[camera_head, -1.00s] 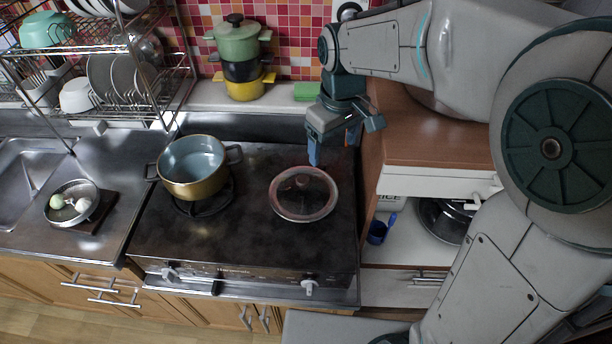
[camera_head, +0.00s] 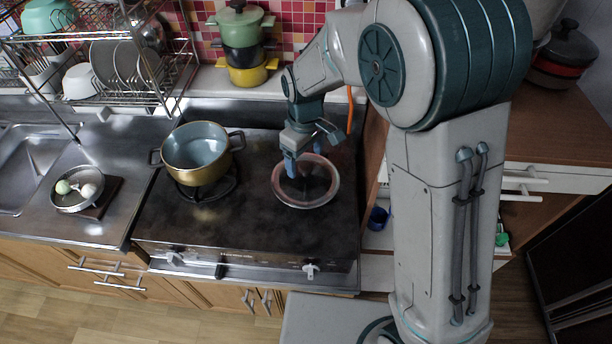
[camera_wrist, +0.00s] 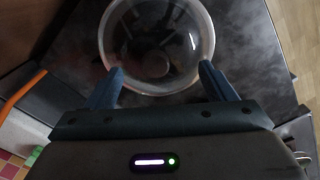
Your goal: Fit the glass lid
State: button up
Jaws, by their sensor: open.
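The glass lid (camera_head: 305,184) is round and see-through with a pale reddish rim. It lies flat on the right side of the dark stove top, and also shows in the wrist view (camera_wrist: 157,70). The open golden pot (camera_head: 197,165) with a light blue inside and two dark handles stands on the left burner. My gripper (camera_head: 303,168) is open with blue fingers, above the back part of the lid. In the wrist view its fingertips (camera_wrist: 158,76) flank the near part of the lid. Whether they touch it, I cannot tell. The lid's knob is not clear.
Stacked green, dark and yellow pots (camera_head: 243,48) stand on the ledge behind. A dish rack (camera_head: 95,60) is at back left. A small bowl (camera_head: 78,188) with round items sits left on the counter. A wooden cabinet (camera_head: 555,125) stands right. The stove front is clear.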

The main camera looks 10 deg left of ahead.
aim_at(305, 166)
jog(key=shift+w+f+p, duration=0.2)
jog(key=shift+f+p, duration=0.25)
jog(key=shift+f, duration=0.9)
jog(key=shift+w+f+p, duration=0.2)
jog(key=shift+f+p, duration=0.25)
jog(key=shift+f, duration=0.85)
jog(key=shift+s+d, duration=0.1)
jog(key=shift+s, duration=0.05)
jog(key=c, duration=1.7)
